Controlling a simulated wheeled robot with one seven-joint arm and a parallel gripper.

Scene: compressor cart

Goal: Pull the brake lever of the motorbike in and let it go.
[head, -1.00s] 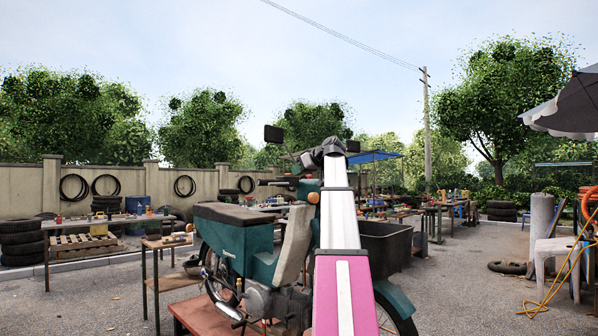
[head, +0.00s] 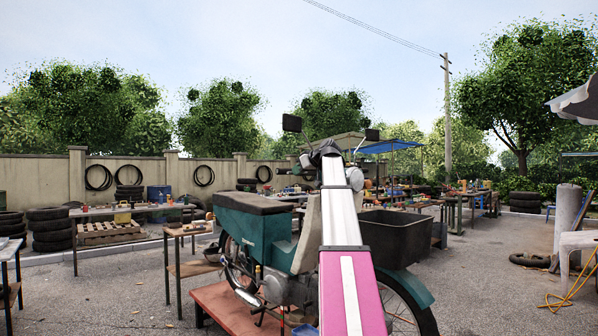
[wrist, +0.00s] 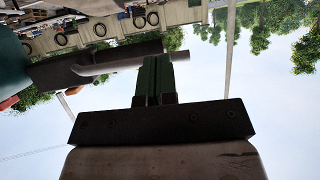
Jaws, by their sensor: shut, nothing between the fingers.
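The green motorbike (head: 262,232) stands on a red platform in the head view, partly hidden by my arm. In the wrist view, where the scene is upside down, a dark handlebar grip (wrist: 60,70) crosses the upper left. The thin grey brake lever (wrist: 108,66) runs beside it. My gripper (wrist: 156,58) is shut and empty, its green fingertips overlapping the lever's outer part in the picture. I cannot tell whether they touch it. In the head view my gripper is not clearly visible beyond the end of my arm.
The red platform (head: 222,300) lies under the motorbike. A small table (head: 188,232) stands to its left, and a dark box (head: 408,228) is on its right side. Workbenches and tyres stand farther back. Open gravel lies at right.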

